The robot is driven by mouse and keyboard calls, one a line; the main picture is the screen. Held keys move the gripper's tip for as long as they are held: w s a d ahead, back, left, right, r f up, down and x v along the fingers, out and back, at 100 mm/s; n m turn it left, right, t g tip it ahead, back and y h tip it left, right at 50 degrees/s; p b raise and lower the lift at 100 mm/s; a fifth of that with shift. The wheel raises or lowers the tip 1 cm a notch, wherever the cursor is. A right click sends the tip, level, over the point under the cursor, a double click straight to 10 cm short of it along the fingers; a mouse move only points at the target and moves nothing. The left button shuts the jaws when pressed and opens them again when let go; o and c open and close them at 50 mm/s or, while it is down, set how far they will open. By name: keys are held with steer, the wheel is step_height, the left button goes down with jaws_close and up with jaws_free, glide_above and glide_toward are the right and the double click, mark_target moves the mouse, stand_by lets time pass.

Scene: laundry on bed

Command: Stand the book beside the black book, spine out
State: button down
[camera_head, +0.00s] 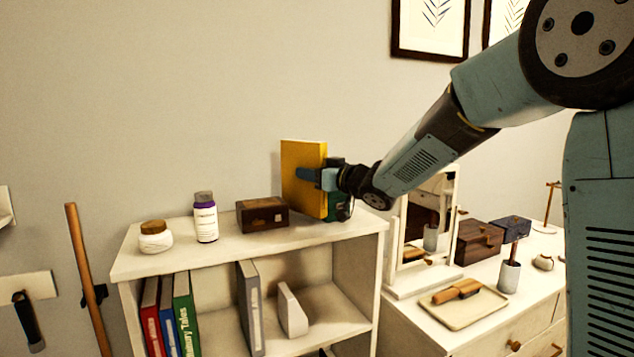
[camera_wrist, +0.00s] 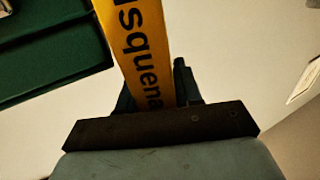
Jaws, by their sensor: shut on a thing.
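A yellow book (camera_head: 303,188) is upright above the right part of the shelf unit's top, and I cannot tell whether it touches the surface. My gripper (camera_head: 310,176) is shut on it from the right. In the wrist view the yellow book (camera_wrist: 143,45) shows its spine with dark letters between the fingers of my gripper (camera_wrist: 155,95). A dark green thing (camera_head: 340,207) is just right of the book, partly hidden by my gripper; a dark green thing also shows at left in the wrist view (camera_wrist: 50,50). I cannot make out a black book.
The shelf top holds a jar (camera_head: 155,237), a purple-and-white bottle (camera_head: 206,218) and a wooden box (camera_head: 262,214). Below stand red, blue and green books (camera_head: 185,312), a grey book (camera_head: 250,305) and a white bookend (camera_head: 291,310). A mirror (camera_head: 428,235) stands at right.

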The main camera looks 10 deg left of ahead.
step_height(320, 180, down, 2)
steer(key=shift+f, duration=0.1)
steer(key=c, duration=0.8)
jaws_free()
steer(key=shift+o, duration=0.2)
steer(key=shift+s+d, duration=0.1)
steer(key=v, duration=1.1)
steer(key=shift+s+d, duration=0.2)
steer(key=shift+d, duration=0.15)
